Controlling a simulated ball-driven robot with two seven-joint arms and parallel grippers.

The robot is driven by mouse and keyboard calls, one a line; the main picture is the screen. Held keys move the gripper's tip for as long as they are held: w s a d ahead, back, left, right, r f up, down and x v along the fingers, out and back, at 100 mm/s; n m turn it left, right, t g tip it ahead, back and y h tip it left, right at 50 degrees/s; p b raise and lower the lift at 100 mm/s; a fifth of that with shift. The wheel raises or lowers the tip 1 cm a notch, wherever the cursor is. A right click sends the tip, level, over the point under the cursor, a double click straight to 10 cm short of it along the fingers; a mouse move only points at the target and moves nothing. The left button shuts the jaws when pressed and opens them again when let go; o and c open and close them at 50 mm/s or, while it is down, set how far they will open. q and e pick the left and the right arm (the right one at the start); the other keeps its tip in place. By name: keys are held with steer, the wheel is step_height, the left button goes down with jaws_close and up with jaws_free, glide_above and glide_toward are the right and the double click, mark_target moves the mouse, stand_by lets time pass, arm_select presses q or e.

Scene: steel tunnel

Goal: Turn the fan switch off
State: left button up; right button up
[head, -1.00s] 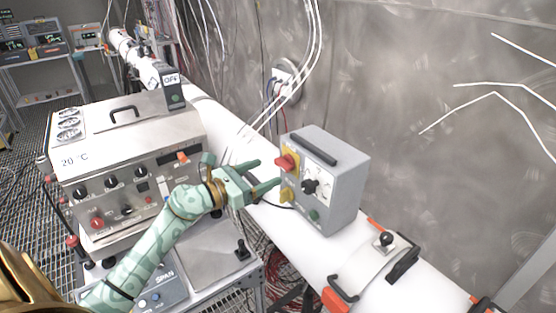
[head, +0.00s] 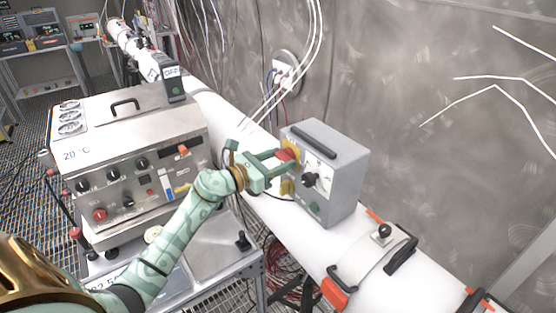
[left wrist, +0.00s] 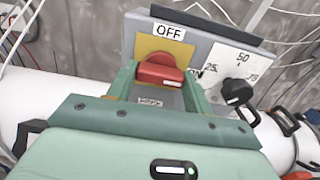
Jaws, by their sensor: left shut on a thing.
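The fan switch is a red rotary knob (head: 288,154) on a yellow plate at the left side of a grey control box (head: 344,178). In the left wrist view the red knob (left wrist: 160,71) sits under an OFF label (left wrist: 169,31), with an ON mark to its right, partly hidden. My left gripper (head: 279,166) is shut on the knob, one finger on each side of it; the fingers also show in the left wrist view (left wrist: 160,82). I cannot tell exactly where the knob points. My right gripper is in neither view.
A black dial (left wrist: 237,91) with a number scale sits right of the knob. The box stands on a thick white pipe (head: 300,236) with clamps (head: 384,232). A steel instrument (head: 130,150) stands left, near my left arm. White cables hang behind the box.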

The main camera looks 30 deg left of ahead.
arm_select(q)
steer(key=n+p, duration=0.2)
steer(key=shift+r+n, duration=0.15)
steer(key=shift+n, duration=0.15)
steer(key=n+p, duration=0.2)
steer(key=n, duration=0.3)
steer(key=shift+n+p, duration=0.3)
steer(key=shift+p, duration=0.05)
steer(key=n+p, duration=0.2)
steer(key=n, duration=0.3)
steer(key=shift+n+p, duration=1.15)
steer(key=shift+n, duration=1.15)
steer(key=o, duration=1)
